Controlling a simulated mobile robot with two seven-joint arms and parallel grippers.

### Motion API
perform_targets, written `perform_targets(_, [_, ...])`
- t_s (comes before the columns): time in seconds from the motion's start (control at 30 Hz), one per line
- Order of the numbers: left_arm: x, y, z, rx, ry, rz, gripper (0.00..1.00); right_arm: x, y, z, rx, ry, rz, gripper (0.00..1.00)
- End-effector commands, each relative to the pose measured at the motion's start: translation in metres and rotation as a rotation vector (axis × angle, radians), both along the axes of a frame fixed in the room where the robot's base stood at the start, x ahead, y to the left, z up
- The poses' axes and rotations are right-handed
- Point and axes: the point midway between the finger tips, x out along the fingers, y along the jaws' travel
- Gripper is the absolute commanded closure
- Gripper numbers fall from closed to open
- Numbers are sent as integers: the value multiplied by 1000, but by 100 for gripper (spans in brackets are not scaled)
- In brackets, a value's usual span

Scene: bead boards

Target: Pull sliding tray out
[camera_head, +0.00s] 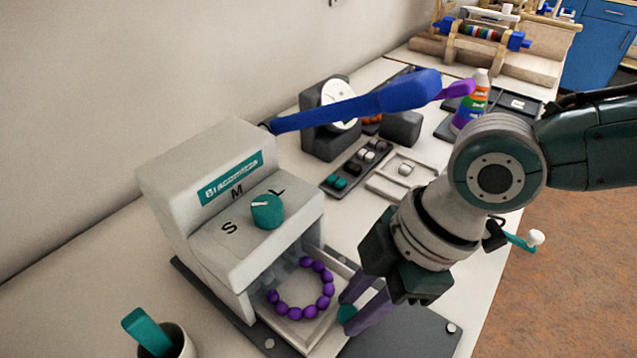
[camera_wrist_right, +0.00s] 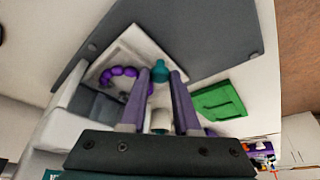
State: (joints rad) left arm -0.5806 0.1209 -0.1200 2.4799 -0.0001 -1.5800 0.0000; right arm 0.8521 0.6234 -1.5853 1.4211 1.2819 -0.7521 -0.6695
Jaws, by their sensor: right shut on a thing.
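The sliding tray (camera_head: 305,334) is a pale, shallow tray partly out of the front opening of the grey bead machine (camera_head: 210,170). A ring of purple beads (camera_head: 325,302) lies in it. A teal knob (camera_head: 346,313) sits at the tray's front edge. My right gripper (camera_head: 352,308) has its purple fingers closed around this knob. In the right wrist view, the tray (camera_wrist_right: 118,55) and the teal knob (camera_wrist_right: 160,68) show between and beyond the fingertips. The tray's back part is hidden inside the machine. My left gripper is out of view.
A teal dial (camera_head: 267,211) with S, M and L marks is on the machine. A long blue lever (camera_head: 355,106) reaches right above the table. A cup (camera_head: 180,342) with a teal-handled tool stands at front left. A dark mat (camera_head: 410,335) lies in front of the tray.

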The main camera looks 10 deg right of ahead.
Motion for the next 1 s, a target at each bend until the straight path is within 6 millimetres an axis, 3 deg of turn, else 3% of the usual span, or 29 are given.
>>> perform_targets(0.53, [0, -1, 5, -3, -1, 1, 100, -4, -3, 2, 1, 2, -1, 100])
perform_targets(0.8, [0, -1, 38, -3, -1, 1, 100, -57, -43, 5, -1, 9, -3, 100])
perform_targets(1.0, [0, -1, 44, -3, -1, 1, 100, -85, -66, 2, -1, 3, 0, 100])
